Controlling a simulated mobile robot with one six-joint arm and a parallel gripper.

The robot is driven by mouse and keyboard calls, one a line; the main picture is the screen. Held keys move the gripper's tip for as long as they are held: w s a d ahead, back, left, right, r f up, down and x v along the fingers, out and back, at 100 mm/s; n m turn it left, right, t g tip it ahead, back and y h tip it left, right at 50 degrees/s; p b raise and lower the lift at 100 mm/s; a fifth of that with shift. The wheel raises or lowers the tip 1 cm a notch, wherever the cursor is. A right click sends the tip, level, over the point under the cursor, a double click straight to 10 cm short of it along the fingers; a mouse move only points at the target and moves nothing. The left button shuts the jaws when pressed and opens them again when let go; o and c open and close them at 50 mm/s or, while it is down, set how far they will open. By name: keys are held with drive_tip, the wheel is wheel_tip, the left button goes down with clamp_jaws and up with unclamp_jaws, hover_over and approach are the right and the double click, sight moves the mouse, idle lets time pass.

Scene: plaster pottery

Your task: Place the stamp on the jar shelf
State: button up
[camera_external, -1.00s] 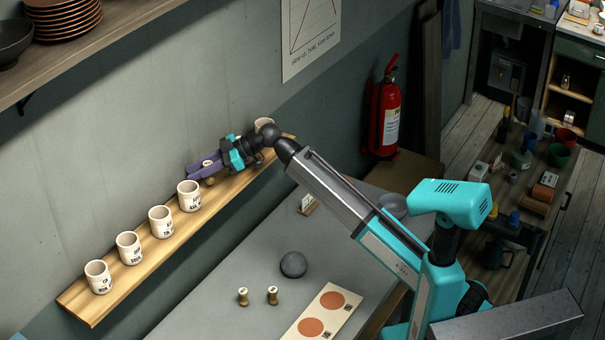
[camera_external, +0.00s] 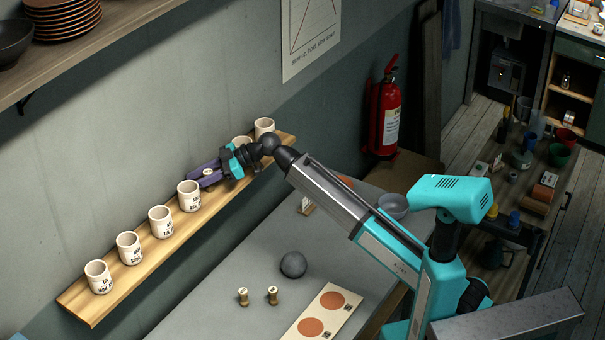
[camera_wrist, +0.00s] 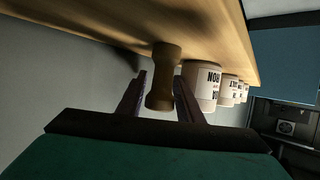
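A brown waisted stamp (camera_wrist: 163,75) stands between my two fingers in the wrist view. That view is upside down, and the stamp's foot meets the wooden jar shelf (camera_wrist: 215,30). A narrow gap shows beside the left finger. In the external view my gripper (camera_external: 205,175) reaches over the jar shelf (camera_external: 75,308), just right of the nearest white jar (camera_external: 188,196). The light top of the stamp (camera_external: 207,172) shows between the fingers, and its lower part is hidden. My gripper looks open around it; contact with the right finger is unclear.
Several labelled white jars, including one far left (camera_external: 99,278), stand along the shelf. Two more (camera_external: 265,126) stand at the far end, one partly behind my wrist.

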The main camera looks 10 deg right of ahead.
drive_tip(key=shift+r, duration=0.15)
drive_tip(key=b+v, duration=0.2)
drive_tip(key=v, duration=1)
drive_tip(key=shift+b, duration=0.35)
drive_tip(key=shift+d, duration=0.1)
idle(0.4)
